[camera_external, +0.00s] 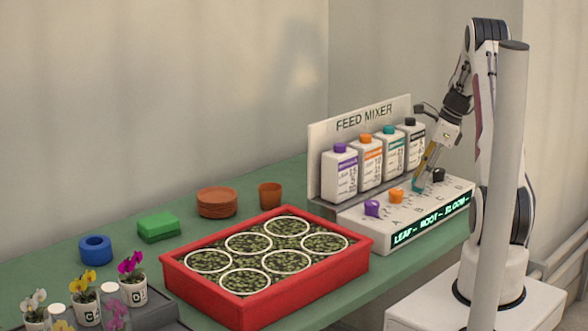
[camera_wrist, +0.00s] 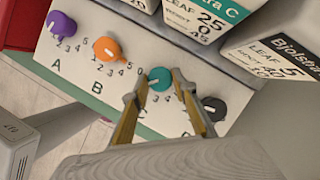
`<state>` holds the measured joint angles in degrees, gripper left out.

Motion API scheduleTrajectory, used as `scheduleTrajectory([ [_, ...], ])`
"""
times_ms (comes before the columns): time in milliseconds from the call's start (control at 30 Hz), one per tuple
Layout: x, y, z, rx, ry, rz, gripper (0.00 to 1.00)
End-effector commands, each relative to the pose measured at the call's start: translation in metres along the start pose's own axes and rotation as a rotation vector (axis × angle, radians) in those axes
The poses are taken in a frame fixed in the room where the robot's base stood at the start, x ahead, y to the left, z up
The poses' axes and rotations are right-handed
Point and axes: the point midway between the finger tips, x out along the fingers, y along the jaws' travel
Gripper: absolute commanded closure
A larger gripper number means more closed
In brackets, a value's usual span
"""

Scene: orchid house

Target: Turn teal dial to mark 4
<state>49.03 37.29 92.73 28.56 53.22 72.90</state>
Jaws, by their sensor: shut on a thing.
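The teal dial (camera_wrist: 160,79) is on the white feed mixer panel above the letter C, third from the left in the wrist view. My gripper (camera_wrist: 160,84) is shut on the teal dial, with one yellow finger on each side of it. In the external view, my gripper (camera_external: 418,184) reaches down to the panel at the teal dial, which shows only in small part (camera_external: 416,187). The numbers around the dial are partly hidden by the fingers, and I cannot tell which mark it points to.
A purple dial (camera_wrist: 62,25) and an orange dial (camera_wrist: 107,50) sit to the left, a black dial (camera_wrist: 214,108) close on the right. Several bottles (camera_external: 367,160) stand behind the panel. A red tray (camera_external: 205,300) of plants is on the green bench (camera_external: 190,243).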

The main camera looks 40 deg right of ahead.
Motion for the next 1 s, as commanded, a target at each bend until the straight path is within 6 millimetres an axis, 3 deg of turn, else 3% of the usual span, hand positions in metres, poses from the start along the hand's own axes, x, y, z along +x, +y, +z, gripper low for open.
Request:
scheduleTrajectory([
  [167,0.0005,0.0005,-0.0007,0.001,0.001,0.001,0.94],
  [200,0.0005,0.0006,-0.0007,0.001,0.001,0.001,0.7],
  [267,0.0005,0.0006,-0.0007,0.001,0.001,0.001,0.56],
  [1000,0.0001,0.0014,0.0002,0.1,0.0,-0.041,0.56],
])
